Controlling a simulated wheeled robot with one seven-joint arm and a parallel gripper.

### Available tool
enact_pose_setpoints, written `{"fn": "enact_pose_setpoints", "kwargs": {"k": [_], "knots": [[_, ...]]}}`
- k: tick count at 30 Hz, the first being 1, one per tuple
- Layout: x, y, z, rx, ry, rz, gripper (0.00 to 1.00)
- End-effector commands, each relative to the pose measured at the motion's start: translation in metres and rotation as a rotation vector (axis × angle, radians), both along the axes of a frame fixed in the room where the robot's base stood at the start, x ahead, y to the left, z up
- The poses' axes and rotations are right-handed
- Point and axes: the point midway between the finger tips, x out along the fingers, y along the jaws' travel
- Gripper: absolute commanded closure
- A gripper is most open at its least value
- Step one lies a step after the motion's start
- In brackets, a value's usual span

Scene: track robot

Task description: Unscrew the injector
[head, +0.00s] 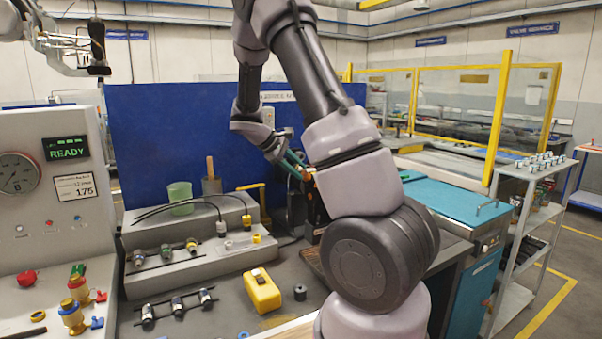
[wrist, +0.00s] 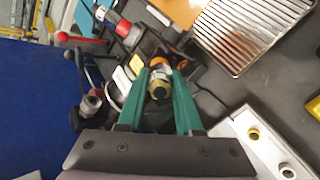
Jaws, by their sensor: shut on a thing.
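My gripper (wrist: 160,76) has two teal fingers, closed on the sides of an injector (wrist: 159,88) with a round yellowish end and a metal collar. The injector sits in a dark fixture with an orange part (wrist: 168,61) just beyond the fingertips. I cannot tell whether its thread is loose. In the head view my gripper (head: 294,163) is in front of the blue panel's right side, and my own arm hides most of the fixture and the held injector.
Several injectors lie on two racks (head: 165,252) (head: 177,306) on the bench. A yellow meter (head: 262,291) and a black cylinder (head: 300,293) stand nearby. In the wrist view, a red-handled lever (wrist: 82,40) is at left and a ribbed metal tray (wrist: 247,32) at upper right.

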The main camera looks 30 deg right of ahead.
Motion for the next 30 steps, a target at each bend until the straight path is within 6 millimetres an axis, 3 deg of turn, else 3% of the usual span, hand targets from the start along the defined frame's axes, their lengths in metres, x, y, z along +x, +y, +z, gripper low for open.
{"fn": "enact_pose_setpoints", "kwargs": {"k": [5, 21, 30], "knots": [[-0.0005, 0.0001, -0.0004, -0.001, 0.053, 0.05, 1.0], [-0.0004, -0.0001, 0.0003, -0.021, 0.65, 0.647, 1.0], [-0.0003, 0.0008, 0.0002, -0.025, 0.744, 0.742, 1.0]]}}
